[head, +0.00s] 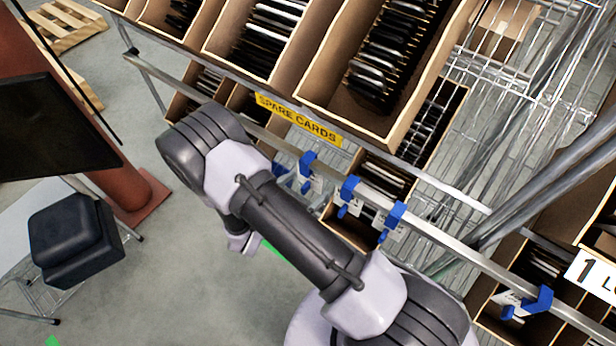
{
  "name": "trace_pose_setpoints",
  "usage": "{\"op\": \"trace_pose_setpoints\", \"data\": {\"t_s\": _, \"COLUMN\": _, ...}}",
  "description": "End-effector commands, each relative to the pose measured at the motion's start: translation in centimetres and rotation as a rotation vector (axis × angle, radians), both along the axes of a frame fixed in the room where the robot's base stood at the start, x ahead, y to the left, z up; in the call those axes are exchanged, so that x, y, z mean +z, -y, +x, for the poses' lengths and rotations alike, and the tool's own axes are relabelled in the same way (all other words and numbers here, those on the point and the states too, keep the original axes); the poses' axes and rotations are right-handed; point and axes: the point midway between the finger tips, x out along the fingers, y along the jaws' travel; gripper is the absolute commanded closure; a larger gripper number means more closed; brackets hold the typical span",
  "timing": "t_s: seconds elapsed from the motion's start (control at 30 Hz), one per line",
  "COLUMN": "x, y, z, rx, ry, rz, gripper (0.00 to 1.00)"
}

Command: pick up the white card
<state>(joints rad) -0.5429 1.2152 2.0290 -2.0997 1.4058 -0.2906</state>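Several tilted brown cartons on the rack hold upright rows of thin cards. In the top middle carton (318,95) the cards (392,62) look mostly black with some pale edges. The carton to its left (219,42) holds black cards mixed with whiter ones (262,48). Pale edges also show among the cards in the lower carton (384,178). I cannot tell which one is the white card. My arm bends over the floor left of the rack and folds down behind its own links. My gripper is hidden, so its fingers do not show.
A metal rail with blue clips (349,188) and hanging white tags runs along the rack front. A yellow "SPARE CARDS" label (298,119) is on the upper shelf edge. Grey floor (180,290) is open between.

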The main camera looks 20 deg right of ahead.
Motion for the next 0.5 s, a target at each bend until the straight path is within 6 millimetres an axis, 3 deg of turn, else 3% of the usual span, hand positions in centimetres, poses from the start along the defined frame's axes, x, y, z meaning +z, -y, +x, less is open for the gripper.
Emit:
{"op": "trace_pose_setpoints", "data": {"t_s": 0.03, "x": 0.01, "y": 0.00, "z": 0.00, "rx": 0.000, "ry": 0.000, "rz": 0.000, "gripper": 0.14}}
{"op": "trace_pose_setpoints", "data": {"t_s": 0.37, "x": 0.02, "y": -0.02, "z": -0.01, "rx": 0.000, "ry": 0.001, "rz": 0.001, "gripper": 0.79}}
{"op": "trace_pose_setpoints", "data": {"t_s": 0.5, "x": 0.02, "y": -0.02, "z": -0.01, "rx": -0.001, "ry": 0.000, "rz": 0.000, "gripper": 0.80}}
